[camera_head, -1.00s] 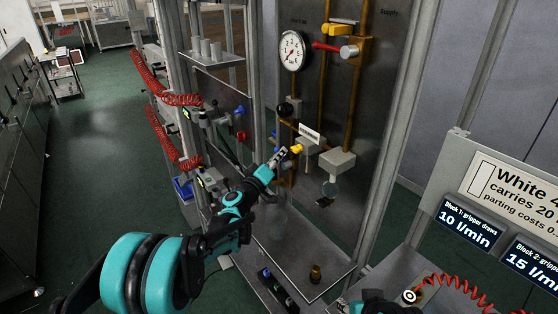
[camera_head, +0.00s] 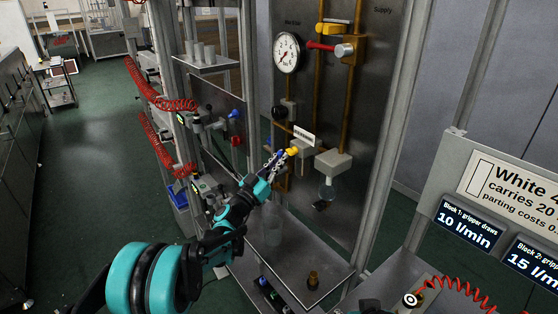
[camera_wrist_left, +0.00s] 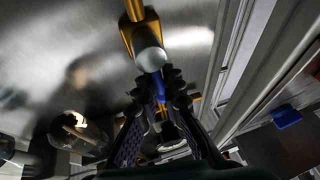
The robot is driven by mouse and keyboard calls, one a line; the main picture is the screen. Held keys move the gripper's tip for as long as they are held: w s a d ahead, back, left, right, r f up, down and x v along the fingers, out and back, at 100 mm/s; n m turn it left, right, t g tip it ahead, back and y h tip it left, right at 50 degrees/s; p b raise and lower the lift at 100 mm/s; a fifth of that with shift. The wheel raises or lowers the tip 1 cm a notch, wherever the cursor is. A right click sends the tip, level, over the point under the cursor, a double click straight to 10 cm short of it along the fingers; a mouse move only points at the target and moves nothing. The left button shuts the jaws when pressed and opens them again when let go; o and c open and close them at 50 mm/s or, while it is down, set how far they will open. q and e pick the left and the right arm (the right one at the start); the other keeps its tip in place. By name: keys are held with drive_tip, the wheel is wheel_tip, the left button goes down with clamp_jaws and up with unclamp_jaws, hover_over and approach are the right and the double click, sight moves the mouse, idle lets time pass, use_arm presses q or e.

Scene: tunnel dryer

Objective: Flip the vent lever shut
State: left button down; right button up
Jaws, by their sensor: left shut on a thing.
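The vent lever appears to be the blue handle (camera_wrist_left: 159,86) on a small valve with a pale round hub and brass body, seen in the left wrist view. In the head view, a bit of the blue handle (camera_head: 280,154) shows beside a yellow fitting (camera_head: 292,151), below a small white label too small to read. My left gripper (camera_head: 274,160) is shut on the blue handle; its dark fingers (camera_wrist_left: 160,100) lie on both sides of it in the wrist view. The fingers hide part of the handle. My right gripper is not visible.
A round pressure gauge (camera_head: 286,52) and a red lever (camera_head: 324,46) are higher on the steel panel. A grey block with a clear bowl (camera_head: 327,188) hangs right of the gripper. A shelf (camera_head: 300,297) lies below. Red coiled hoses (camera_head: 160,100) hang left, near an upright metal post.

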use_arm(q)
drive_tip(key=shift+s+m+h, duration=0.1)
drive_tip(key=shift+m+h, duration=0.3)
drive_tip(key=shift+m, duration=0.2)
drive_tip(key=c, duration=1.9)
unclamp_jaws()
drive_tip(key=v, duration=1.2)
drive_tip(key=shift+a+r, duration=0.1)
drive_tip(key=shift+r, duration=0.1)
